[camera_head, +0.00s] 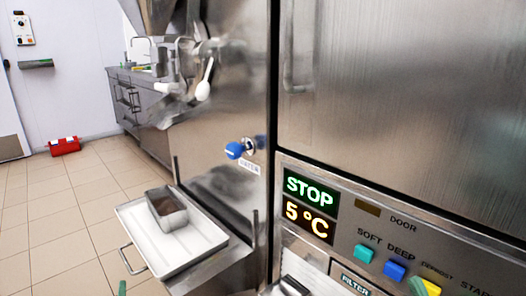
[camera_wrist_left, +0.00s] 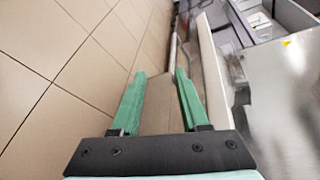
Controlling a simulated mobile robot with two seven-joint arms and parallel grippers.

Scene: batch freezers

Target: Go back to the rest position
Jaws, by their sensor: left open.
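My left gripper (camera_wrist_left: 161,74) is open and empty in the left wrist view, its two green fingers apart above the tiled floor. In the head view only a green tip of it (camera_head: 122,288) shows at the bottom edge, left of the white tray. Another green tip, seemingly of my right gripper (camera_head: 417,286), shows at the bottom edge in front of the control panel. Its jaws are out of the frame, so their opening cannot be told.
A freezer panel (camera_head: 348,228) with a display reading STOP and 5 °C stands close at right. A white tray (camera_head: 132,217) holding a metal pan (camera_head: 167,209) juts out from the steel machine (camera_head: 228,88). A red box (camera_head: 64,146) lies far left. The tiled floor (camera_head: 60,215) at left is mostly clear.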

